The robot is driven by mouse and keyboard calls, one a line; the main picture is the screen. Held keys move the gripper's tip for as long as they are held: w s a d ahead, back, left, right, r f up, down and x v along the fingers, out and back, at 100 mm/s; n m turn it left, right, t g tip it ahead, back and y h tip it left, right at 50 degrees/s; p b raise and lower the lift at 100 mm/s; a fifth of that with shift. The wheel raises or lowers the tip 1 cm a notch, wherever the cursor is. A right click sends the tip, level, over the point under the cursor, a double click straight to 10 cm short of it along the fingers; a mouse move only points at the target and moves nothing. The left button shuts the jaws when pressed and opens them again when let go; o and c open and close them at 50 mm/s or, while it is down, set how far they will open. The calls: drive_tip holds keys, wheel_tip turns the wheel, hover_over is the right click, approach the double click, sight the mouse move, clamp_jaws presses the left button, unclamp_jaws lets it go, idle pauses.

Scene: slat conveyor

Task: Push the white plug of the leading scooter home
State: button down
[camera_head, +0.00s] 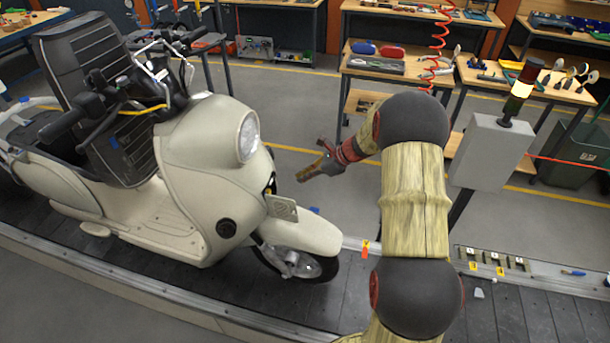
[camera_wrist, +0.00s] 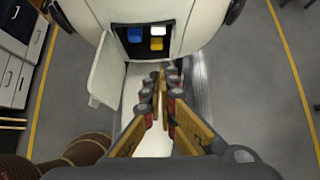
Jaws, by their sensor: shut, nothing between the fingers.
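The leading scooter (camera_head: 185,170), cream with a black seat, stands on the slat conveyor (camera_head: 335,320). In the wrist view its front shows a dark open compartment (camera_wrist: 145,51) holding the white plug (camera_wrist: 157,31), with a blue plug (camera_wrist: 135,35) to its left and a yellow plug (camera_wrist: 156,44) just below. How deep the white plug sits cannot be told. The compartment's flap (camera_wrist: 106,70) hangs open to the left; the head view shows it too (camera_head: 282,208). My gripper (camera_head: 302,177) is shut and empty, in front of the scooter, apart from it; its fingertips (camera_wrist: 160,76) appear below the compartment.
A grey box with a signal light (camera_head: 492,150) stands on a post to the right of my arm. Small metal parts with yellow tags (camera_head: 490,262) lie along the conveyor's far edge. Workbenches (camera_head: 400,70) stand behind. The floor between is clear.

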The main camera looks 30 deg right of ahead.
sight(269, 180)
drive_tip(key=w+a+f, duration=0.4)
drive_tip(key=w+a, duration=0.1)
drive_tip(key=w, duration=0.1)
drive_tip(key=shift+a+p, duration=0.3)
drive_tip(key=shift+a, duration=0.1)
drive_tip(key=shift+f, duration=0.1)
drive_tip(key=shift+w+a, duration=0.65)
drive_tip(key=shift+a, duration=0.15)
